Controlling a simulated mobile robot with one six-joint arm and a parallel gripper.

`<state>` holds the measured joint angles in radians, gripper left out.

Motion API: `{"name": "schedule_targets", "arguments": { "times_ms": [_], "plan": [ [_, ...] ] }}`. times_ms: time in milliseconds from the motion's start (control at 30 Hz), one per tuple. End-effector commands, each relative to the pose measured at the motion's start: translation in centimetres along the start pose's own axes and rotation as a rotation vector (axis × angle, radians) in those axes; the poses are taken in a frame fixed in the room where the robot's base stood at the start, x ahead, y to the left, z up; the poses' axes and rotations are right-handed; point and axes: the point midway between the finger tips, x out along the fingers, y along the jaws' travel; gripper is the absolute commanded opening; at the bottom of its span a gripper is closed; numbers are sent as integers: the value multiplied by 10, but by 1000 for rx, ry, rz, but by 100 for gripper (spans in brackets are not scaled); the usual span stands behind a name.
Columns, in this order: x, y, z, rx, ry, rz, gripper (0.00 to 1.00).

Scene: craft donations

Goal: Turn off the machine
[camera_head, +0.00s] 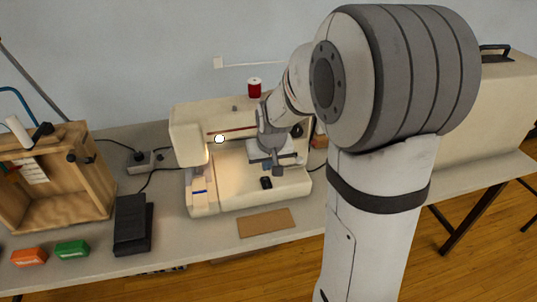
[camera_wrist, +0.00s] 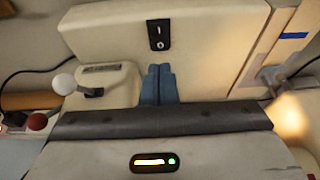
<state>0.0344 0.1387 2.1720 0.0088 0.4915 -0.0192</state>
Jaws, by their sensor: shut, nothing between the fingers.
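The machine is a cream sewing machine (camera_head: 240,198) on the table, with a warm lamp glow under its head at the left. A small black switch (camera_head: 266,183) sits on its base; in the wrist view the black switch (camera_wrist: 159,35) shows a line mark and a ring mark. Which way it is pressed is too small to tell. My gripper (camera_head: 277,169) is in front of the machine's arm, close to the base near the switch. In the wrist view the blue-grey fingers of my gripper (camera_wrist: 160,70) are shut and empty, apart from the switch in the picture.
A red thread spool (camera_head: 254,88) stands on top of the machine. A brown card (camera_head: 266,222) lies in front of it. A black pedal (camera_head: 132,224), a power strip (camera_head: 146,161) and a wooden crate (camera_head: 60,218) are to the left. A cream case (camera_head: 489,120) stands at right.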

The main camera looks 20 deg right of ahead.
Motion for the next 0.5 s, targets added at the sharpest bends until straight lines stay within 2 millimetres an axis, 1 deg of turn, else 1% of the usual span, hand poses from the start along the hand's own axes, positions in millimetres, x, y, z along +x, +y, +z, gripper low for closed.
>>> {"name": "schedule_targets", "arguments": {
  "times_ms": [33, 200, 333, 500],
  "plan": [
    [11, 0, 2, 0, -5, 0, 0],
    [33, 0, 7, 0, -3, 0, 0],
    [42, 0, 9, 0, -2, 0, 0],
    [44, 0, 9, 0, 1, 0, 0]
  ]
}}
